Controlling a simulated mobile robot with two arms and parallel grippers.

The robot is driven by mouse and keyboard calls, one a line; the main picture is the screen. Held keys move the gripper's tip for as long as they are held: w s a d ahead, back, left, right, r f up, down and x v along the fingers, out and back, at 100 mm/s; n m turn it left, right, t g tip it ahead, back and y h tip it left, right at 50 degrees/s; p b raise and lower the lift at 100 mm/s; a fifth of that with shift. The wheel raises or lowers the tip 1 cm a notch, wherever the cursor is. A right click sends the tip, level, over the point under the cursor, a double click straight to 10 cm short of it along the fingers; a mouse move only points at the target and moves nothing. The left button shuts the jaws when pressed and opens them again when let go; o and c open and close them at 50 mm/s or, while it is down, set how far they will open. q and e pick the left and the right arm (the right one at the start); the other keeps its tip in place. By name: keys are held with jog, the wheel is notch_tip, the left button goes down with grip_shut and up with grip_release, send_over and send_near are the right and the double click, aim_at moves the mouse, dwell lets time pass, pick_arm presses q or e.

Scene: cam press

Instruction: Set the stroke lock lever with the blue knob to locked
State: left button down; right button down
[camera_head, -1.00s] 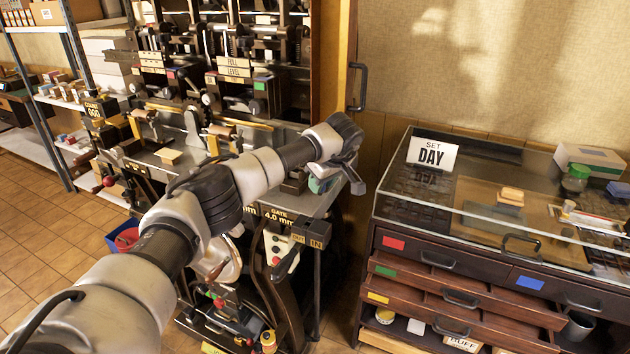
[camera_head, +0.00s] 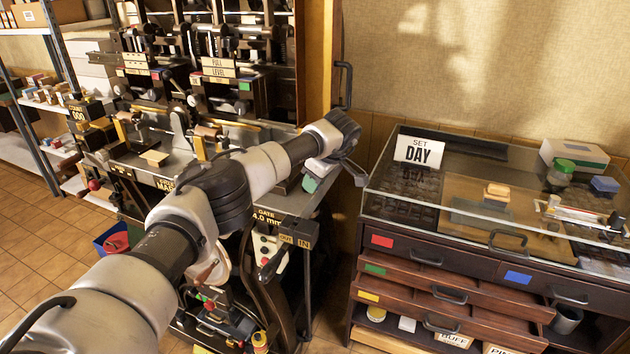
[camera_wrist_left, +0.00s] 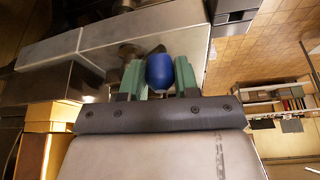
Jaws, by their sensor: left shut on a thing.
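The blue knob (camera_wrist_left: 160,72) of the stroke lock lever sits between the green fingers of my left gripper (camera_wrist_left: 159,78) in the left wrist view. The fingers are closed on its two sides. In the head view my left gripper (camera_head: 311,183) is over the right end of the press (camera_head: 232,135), with its green fingertips pointing down. There the knob is hidden by the gripper and wrist. The lever's shaft is hidden, and I cannot tell its setting. My right gripper is not in view.
A glass-topped cabinet (camera_head: 445,250) with drawers partly pulled out stands right of the press, a floor gap between them. Below my gripper is a lever near the OUT/IN plate (camera_head: 297,242). Shelves (camera_head: 52,100) stand at left.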

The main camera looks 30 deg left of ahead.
pick_arm(q)
jog(key=c, duration=1.1)
grip_release()
jog(key=shift+a+r, duration=0.1)
jog(key=shift+r, duration=0.05)
jog(key=shift+c, duration=0.2)
jog(key=o, duration=0.3)
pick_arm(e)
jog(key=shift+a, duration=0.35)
pick_arm(q)
jog(key=b+v, duration=0.2)
jog(key=v, duration=0.8)
jog(key=shift+r, duration=0.3)
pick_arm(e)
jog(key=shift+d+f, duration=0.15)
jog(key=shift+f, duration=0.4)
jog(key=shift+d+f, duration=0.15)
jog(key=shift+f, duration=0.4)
pick_arm(q)
jog(key=shift+f, duration=0.1)
